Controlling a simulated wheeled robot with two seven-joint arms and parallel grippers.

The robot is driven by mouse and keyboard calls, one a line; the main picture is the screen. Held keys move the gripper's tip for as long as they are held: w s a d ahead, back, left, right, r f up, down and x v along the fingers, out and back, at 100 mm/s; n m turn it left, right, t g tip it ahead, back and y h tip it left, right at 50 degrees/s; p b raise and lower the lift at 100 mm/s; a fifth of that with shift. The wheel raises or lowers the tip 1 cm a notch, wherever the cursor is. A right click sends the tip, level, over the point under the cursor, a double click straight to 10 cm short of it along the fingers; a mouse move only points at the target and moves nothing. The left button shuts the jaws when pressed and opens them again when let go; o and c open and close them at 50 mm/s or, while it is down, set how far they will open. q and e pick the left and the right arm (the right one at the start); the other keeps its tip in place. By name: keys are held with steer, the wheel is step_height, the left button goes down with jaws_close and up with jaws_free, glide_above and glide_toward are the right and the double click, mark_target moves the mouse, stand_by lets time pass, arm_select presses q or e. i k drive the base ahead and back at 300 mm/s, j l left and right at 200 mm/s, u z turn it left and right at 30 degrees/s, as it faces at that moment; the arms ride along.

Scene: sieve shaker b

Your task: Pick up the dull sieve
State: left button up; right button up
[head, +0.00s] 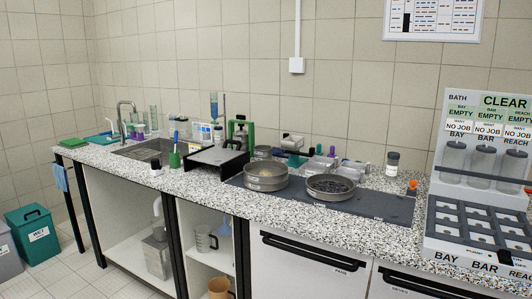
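Two round metal sieves stand on a dark mat on the speckled worktop. The left sieve (265,183) is taller, with a grey-brown, matt-looking wall and a pale inside. The right sieve (331,196) is lower, with a lighter rim and dark lumpy material inside. The left one looks the duller, but at this size I cannot be sure of the finish. The two stand close together, with a narrow gap between them. Neither of my grippers shows in the head view.
The dark mat (385,207) is bare to the right of the sieves. A black platform (217,158) and green stand (240,129) are to the left. Small bottles and a scoop crowd behind. A slotted rack (475,215) stands at the right end. A dark-lidded jar (392,165) is at the back.

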mark_target(259, 172)
steer(key=z, duration=0.3)
steer(key=i+j+z, duration=0.15)
steer(key=z, duration=0.2)
steer(key=i+j+z, duration=0.1)
steer(key=j+z, duration=0.25)
steer(key=i+j+z, duration=0.1)
steer(key=j+z, duration=0.25)
steer(key=i+j+z, duration=0.15)
steer(key=j, duration=0.85)
steer(key=j+z, duration=0.15)
steer(key=j, duration=0.85)
